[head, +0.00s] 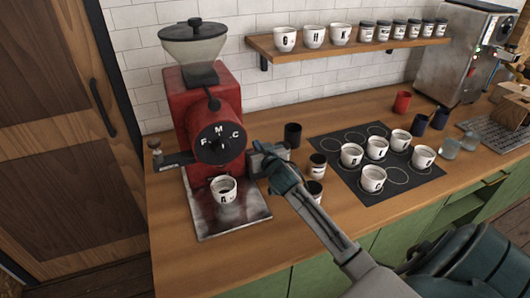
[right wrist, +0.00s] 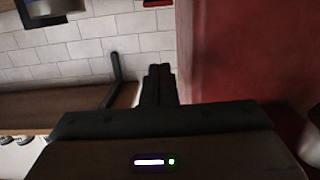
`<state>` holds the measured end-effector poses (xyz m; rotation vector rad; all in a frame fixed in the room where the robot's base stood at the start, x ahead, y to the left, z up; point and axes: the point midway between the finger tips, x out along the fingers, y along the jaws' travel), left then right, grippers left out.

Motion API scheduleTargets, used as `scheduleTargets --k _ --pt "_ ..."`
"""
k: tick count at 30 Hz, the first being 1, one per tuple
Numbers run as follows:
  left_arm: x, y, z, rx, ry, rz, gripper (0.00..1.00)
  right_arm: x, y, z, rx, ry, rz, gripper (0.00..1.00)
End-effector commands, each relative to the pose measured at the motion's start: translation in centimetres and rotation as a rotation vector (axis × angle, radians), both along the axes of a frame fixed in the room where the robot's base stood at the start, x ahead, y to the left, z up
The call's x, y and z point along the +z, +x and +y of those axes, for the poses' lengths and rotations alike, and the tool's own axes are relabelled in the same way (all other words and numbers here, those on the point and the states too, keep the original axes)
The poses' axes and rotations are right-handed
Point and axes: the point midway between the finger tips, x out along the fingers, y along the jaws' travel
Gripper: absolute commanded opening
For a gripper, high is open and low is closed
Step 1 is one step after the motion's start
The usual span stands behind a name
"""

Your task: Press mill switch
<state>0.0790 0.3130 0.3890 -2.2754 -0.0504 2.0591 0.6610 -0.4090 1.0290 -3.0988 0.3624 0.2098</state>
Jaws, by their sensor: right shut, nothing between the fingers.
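The red mill (head: 208,105) stands at the left of the counter, with a clear hopper on top and a black dial (head: 217,144) marked F, M and C. In the right wrist view its red side wall (right wrist: 235,50) fills the right. I cannot make out a switch for certain; my gripper covers part of the mill's right side. My right gripper (head: 262,152) is shut and empty, just right of the mill's body. Its closed fingers (right wrist: 159,82) show in the right wrist view, left of the red wall; contact cannot be told. My left gripper is not in view.
A white cup marked A (head: 223,190) stands on the metal tray (head: 247,216) under the mill. Dark jars (head: 317,166) stand close to my right arm. Several white cups stand on a black mat (head: 402,188). A wooden shelf (head: 345,48) hangs behind.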

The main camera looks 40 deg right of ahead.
Motion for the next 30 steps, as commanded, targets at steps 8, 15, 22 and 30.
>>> scheduleTargets --k 8,15,22,30 --pt "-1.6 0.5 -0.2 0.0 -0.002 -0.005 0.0 1.4 -4.2 1.0 0.001 -0.002 0.0 0.0" --pt "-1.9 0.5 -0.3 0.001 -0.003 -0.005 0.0 2.1 -5.5 1.3 0.0 0.001 0.0 0.0" --pt "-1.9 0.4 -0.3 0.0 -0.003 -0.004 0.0 2.1 -5.5 1.3 0.0 0.001 0.0 0.0" --pt "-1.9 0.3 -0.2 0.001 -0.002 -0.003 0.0 2.1 -5.5 1.3 0.0 0.001 0.0 0.0"
